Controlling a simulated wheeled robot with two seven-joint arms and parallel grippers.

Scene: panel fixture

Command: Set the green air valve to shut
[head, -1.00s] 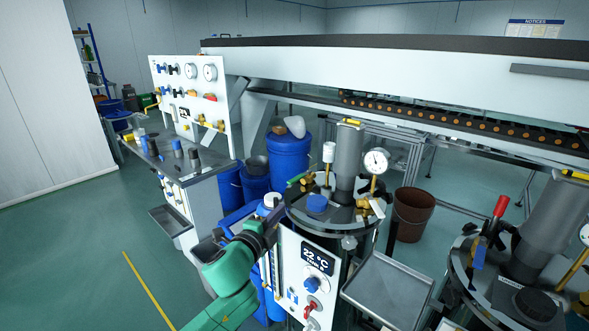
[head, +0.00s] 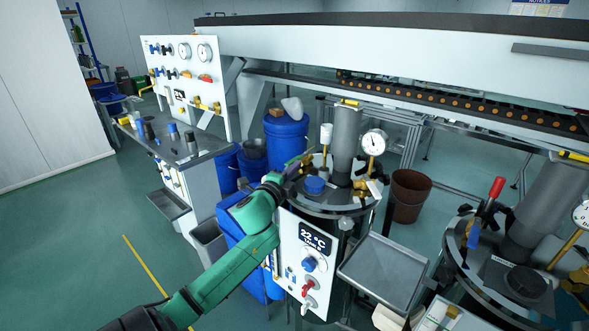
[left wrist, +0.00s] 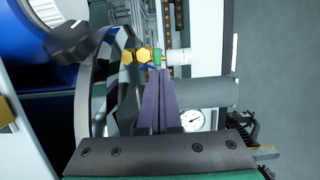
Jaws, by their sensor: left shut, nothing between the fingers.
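The green air valve (left wrist: 157,57) shows in the left wrist view as a small green handle beside yellow hex fittings (left wrist: 135,56), with a white cylinder (left wrist: 178,57) to its right. In the head view the valve is on the left side of the near vessel's lid (head: 332,208), largely covered by my gripper. My left gripper (head: 287,174) is shut and empty. Its fingertips, also in the left wrist view (left wrist: 160,74), point at the green handle and look very close to it. I cannot tell whether they touch. My right gripper is not in view.
Blue drums (head: 286,138) stand behind. Open floor lies at left.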

